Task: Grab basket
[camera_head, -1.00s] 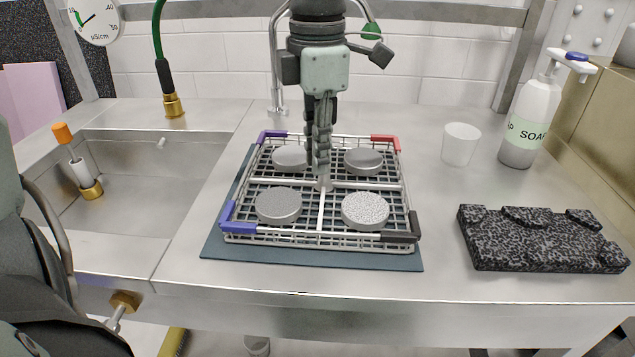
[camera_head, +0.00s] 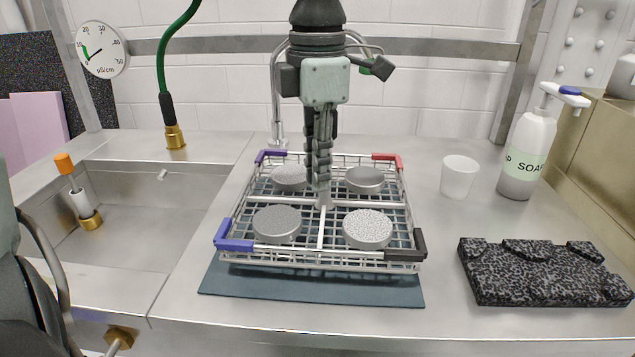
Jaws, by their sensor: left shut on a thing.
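A wire basket (camera_head: 320,246) with purple, red and black corner clips is in the middle of the counter. It holds grey and speckled round discs, among them a grey disc (camera_head: 277,225) and a speckled disc (camera_head: 367,229). My left gripper (camera_head: 322,196) points straight down at the basket's centre and is shut on its middle crossbar. The basket hangs a little above the dark blue mat (camera_head: 310,291), level as far as I see. The gripper hides part of the crossbar. My right gripper is not in view.
A sink (camera_head: 140,215) lies to the left. A white cup (camera_head: 459,177), a soap bottle (camera_head: 528,150) and a black speckled block (camera_head: 540,272) stand to the right. A green hose (camera_head: 161,60) rises behind. Bare counter lies between the basket and the block.

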